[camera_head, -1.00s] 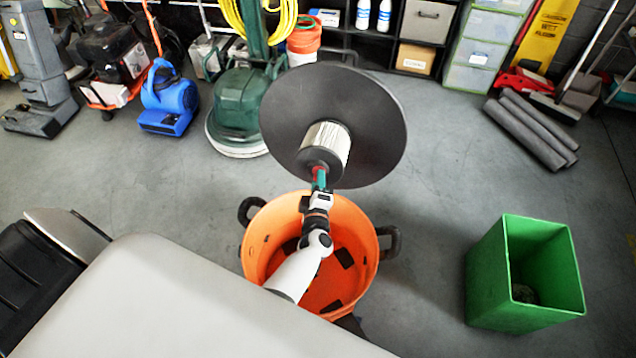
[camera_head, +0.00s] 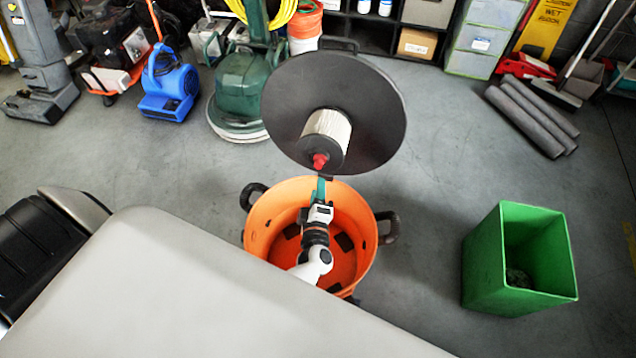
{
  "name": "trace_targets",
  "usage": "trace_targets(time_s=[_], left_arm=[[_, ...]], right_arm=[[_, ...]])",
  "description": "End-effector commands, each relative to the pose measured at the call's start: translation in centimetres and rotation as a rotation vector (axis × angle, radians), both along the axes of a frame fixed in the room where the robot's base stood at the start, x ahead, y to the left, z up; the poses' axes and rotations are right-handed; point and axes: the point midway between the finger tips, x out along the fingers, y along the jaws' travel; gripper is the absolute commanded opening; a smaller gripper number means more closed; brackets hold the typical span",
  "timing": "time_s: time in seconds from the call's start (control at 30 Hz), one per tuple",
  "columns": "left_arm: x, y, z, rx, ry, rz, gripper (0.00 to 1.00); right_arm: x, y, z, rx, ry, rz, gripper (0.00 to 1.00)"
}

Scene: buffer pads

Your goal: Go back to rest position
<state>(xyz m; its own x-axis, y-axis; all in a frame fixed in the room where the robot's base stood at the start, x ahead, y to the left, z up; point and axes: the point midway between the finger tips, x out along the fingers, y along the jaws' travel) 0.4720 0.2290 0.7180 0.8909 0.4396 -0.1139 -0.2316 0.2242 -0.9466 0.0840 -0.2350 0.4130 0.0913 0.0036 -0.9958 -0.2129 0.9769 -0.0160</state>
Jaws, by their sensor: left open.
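My left gripper (camera_head: 320,190), with teal fingers, is over the orange bucket (camera_head: 262,222), just below a red knob (camera_head: 320,161). The knob sits on the end of a pale cylinder with a dark end cap (camera_head: 328,130). The cylinder is fixed to the middle of a large dark round disc (camera_head: 375,100). A gap shows between the fingertips and the knob, and the gripper is open. The bucket has dark handles and dark patches inside. My right gripper is not in view.
A green square bin (camera_head: 482,265) with something dark inside stands at the right. Floor between the bucket and the green bin is clear.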

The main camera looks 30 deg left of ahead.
Motion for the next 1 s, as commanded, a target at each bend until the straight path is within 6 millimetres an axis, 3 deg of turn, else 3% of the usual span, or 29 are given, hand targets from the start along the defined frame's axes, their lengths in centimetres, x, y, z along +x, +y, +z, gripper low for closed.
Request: trace_targets(time_s=[0.47,0.57,0.67,0.77,0.87,1.0], left_arm=[[0.0,0.0,-0.1,0.002,0.003,-0.003,0.43],[-0.4,-0.7,-1.4,0.032,0.049,-0.049,0.43],[-1.6,-2.2,-4.7,0.118,0.166,-0.173,0.43],[-4.4,-4.1,-9.7,0.242,0.341,-0.358,0.43],[-8.5,-5.5,-14.8,0.367,0.525,-0.553,0.43],[-15.5,-6.0,-21.0,0.523,0.764,-0.808,0.43]], right_arm=[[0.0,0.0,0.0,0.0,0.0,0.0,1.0],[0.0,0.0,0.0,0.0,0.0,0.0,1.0],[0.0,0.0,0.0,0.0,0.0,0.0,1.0],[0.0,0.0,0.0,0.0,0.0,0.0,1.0],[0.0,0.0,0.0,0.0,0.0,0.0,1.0],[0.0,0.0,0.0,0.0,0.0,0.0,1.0]])
